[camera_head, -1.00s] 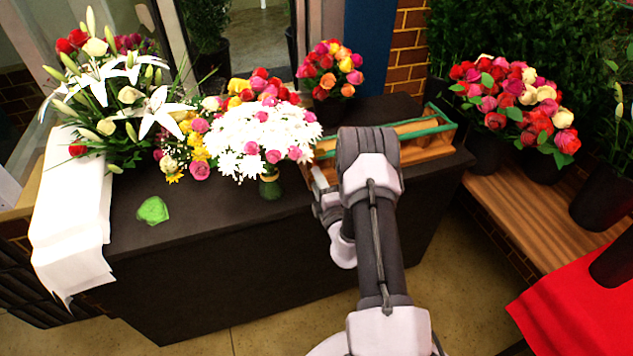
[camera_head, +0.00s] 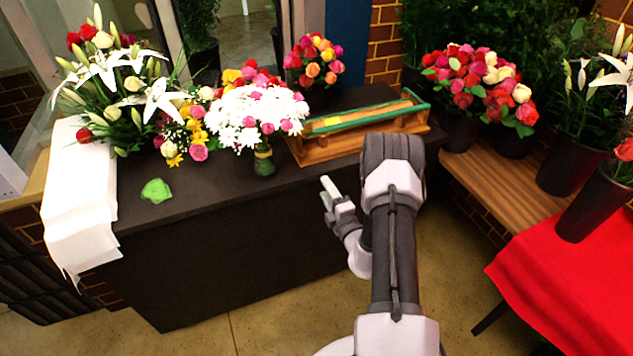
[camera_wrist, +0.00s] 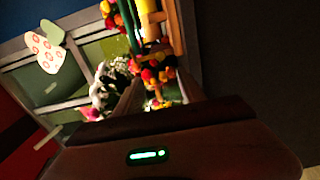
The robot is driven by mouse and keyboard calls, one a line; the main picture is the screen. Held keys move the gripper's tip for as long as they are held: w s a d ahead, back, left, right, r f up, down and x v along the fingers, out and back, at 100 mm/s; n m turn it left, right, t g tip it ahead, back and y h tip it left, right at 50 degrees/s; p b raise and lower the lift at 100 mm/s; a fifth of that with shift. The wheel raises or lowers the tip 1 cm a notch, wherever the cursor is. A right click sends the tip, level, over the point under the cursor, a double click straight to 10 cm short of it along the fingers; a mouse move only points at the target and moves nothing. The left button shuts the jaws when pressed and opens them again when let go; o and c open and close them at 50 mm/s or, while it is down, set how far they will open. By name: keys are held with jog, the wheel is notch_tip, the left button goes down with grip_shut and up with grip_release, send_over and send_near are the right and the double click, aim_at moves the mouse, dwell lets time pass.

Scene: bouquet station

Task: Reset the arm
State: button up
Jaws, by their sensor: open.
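My gripper (camera_head: 328,190) is in front of the dark table (camera_head: 225,189), close to its front edge, with its fingers pointing up and left. In the wrist view its two fingers (camera_wrist: 158,98) stand apart with flowers and a wooden rack visible beyond them. I see nothing held between them. The wooden rack with green bars (camera_head: 350,133) lies on the table just behind the gripper.
A white daisy bouquet (camera_head: 242,120) stands on the table left of the gripper. A green crumpled piece (camera_head: 156,191) and a white cloth (camera_head: 78,200) lie further left. A wooden bench (camera_head: 497,185) and a red-covered table (camera_head: 556,268) are at right. Floor in front is open.

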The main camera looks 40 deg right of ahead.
jog(key=w+a+r+n+y, duration=0.4)
jog(key=a+r+n+y, duration=0.3)
jog(key=a+r, duration=0.15)
jog(key=s+a+r+n+g+y+b, duration=0.1)
jog(key=s+a+r+n+g+y, duration=0.2)
jog(key=a+n, duration=0.4)
jog(key=s+a+r+n+g+y+b, duration=0.15)
jog(key=a+r+n+y, duration=0.3)
jog(key=a, duration=0.45)
jog(key=s+a+r+n+g+y, duration=0.2)
jog(key=a+r+n+g+y, duration=0.15)
jog(key=a+n, duration=0.4)
jog(key=s+a+r+n+g+h+b, duration=0.1)
jog(key=s+a+n+g+h, duration=0.2)
jog(key=s+n, duration=0.35)
jog(key=s+a+n+g+h+b, duration=0.1)
jog(key=s+a+n+g, duration=0.4)
jog(key=s, duration=0.3)
jog(key=s+d+n+t+h+b, duration=0.1)
jog(key=s+d+n+t+h, duration=0.3)
jog(key=n, duration=1.1)
jog(key=s+d+h, duration=0.3)
jog(key=s+h, duration=0.1)
jog(key=s, duration=0.2)
jog(key=shift+d+b, duration=0.4)
